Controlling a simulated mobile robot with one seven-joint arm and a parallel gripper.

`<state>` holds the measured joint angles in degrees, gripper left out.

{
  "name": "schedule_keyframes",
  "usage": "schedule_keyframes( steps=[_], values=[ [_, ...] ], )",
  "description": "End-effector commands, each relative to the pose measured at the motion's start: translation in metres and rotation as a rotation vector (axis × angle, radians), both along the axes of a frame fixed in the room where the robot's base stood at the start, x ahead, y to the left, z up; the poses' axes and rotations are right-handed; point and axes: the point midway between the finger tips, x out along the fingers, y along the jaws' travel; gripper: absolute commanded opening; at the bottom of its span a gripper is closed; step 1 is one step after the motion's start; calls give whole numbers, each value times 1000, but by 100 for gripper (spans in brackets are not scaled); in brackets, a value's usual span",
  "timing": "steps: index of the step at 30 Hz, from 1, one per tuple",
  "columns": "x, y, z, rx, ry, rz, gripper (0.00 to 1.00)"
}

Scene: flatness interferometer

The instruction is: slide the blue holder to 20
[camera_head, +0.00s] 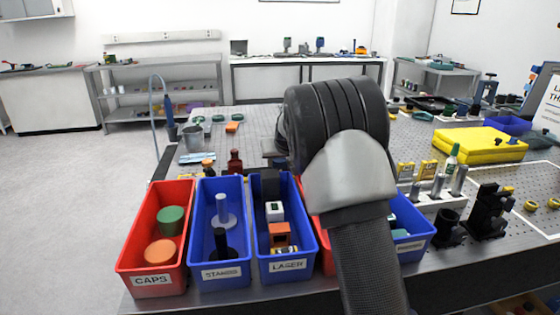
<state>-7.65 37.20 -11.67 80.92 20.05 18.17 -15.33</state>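My arm (345,170) fills the middle of the view, with a black ribbed joint, a pale grey link and a dark link at the bottom. My gripper is not visible; the arm hides what lies behind it. I cannot pick out a blue holder with a scale for certain. No number 20 can be read.
A red CAPS bin (152,279), a blue STANDS bin (221,272) and a blue LASER bin (287,267) line the front edge. Yellow cases (480,146) and black mounts (487,215) stand at the right. The floor (65,200) at left is clear.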

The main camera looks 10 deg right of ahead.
Motion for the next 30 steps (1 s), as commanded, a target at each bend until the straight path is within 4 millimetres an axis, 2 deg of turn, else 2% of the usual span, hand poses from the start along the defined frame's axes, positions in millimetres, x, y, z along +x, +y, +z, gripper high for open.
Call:
schedule_keyframes(
  steps=[1, 7, 10, 15, 17, 26, 27, 30],
  values=[
    [0, 0, 0, 0, 0, 0, 33],
    [0, 0, 0, 0, 0, 0, 0],
    [0, -6, -1, 1, 0, -2, 0],
    [0, -34, -3, 1, -1, -6, 0],
    [0, -39, -2, 1, -1, -4, 0],
    [0, -41, 0, 0, 1, 0, 0],
    [0, -41, 0, 0, 1, 0, 43],
    [0, -41, 0, 0, 1, 0, 56]
  ],
)
